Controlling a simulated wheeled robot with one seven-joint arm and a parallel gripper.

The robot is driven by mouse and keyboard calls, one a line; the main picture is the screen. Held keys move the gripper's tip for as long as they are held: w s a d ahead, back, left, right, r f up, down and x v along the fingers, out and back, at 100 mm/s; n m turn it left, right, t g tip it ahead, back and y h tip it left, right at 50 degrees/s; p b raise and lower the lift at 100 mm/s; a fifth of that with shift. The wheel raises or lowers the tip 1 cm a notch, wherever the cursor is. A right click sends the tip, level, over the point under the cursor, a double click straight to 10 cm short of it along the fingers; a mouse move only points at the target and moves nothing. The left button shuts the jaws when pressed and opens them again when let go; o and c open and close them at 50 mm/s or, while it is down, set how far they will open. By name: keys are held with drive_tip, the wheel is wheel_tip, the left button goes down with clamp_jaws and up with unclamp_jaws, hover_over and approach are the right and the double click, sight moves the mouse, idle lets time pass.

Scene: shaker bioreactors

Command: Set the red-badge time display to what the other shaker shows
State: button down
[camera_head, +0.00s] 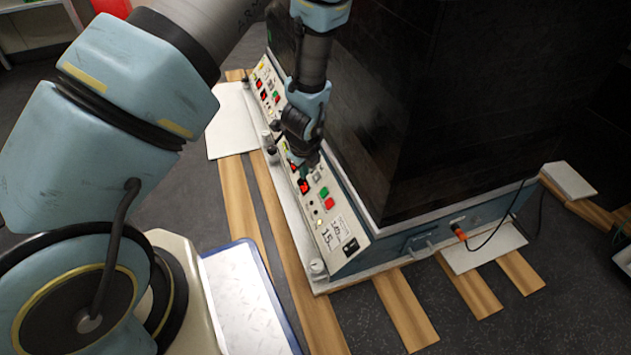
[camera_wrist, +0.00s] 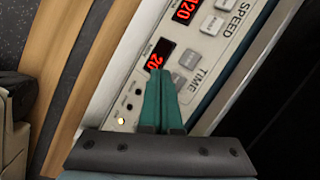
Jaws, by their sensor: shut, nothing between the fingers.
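My gripper (camera_wrist: 162,82) has its teal fingers shut together and empty, with the tips over the control panel beside the time display. In the head view my gripper (camera_head: 305,168) is over the nearer shaker panel (camera_head: 312,222). In the wrist view the time display (camera_wrist: 158,57) shows red digits that look like 20, its lower edge close to the fingertips. Grey buttons (camera_wrist: 188,59) lie between it and the TIME label; one is partly behind the fingers. The speed display (camera_wrist: 184,10) reads 120. The other panel (camera_head: 267,88) is farther back, its digits too small to read. I cannot identify a red badge.
The dark shaker housing (camera_head: 440,100) rises right behind the panel. A green button (camera_head: 324,191) and a red button (camera_head: 328,203) sit on the nearer panel. A blue-rimmed white tray (camera_head: 245,300) is at the front left. Wooden slats (camera_head: 407,310) lie on the dark floor.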

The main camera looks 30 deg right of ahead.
drive_tip(key=shift+d+f, duration=0.45)
drive_tip(key=shift+d, duration=0.1)
drive_tip(key=shift+s, duration=0.1)
idle(1.7)
drive_tip(key=shift+d+f, duration=0.25)
drive_tip(key=shift+d+f, duration=0.3)
idle(0.9)
drive_tip(key=shift+r, duration=0.1)
drive_tip(key=shift+a+r+p, duration=0.5)
drive_tip(key=shift+a+p, duration=0.1)
drive_tip(key=shift+p, duration=0.05)
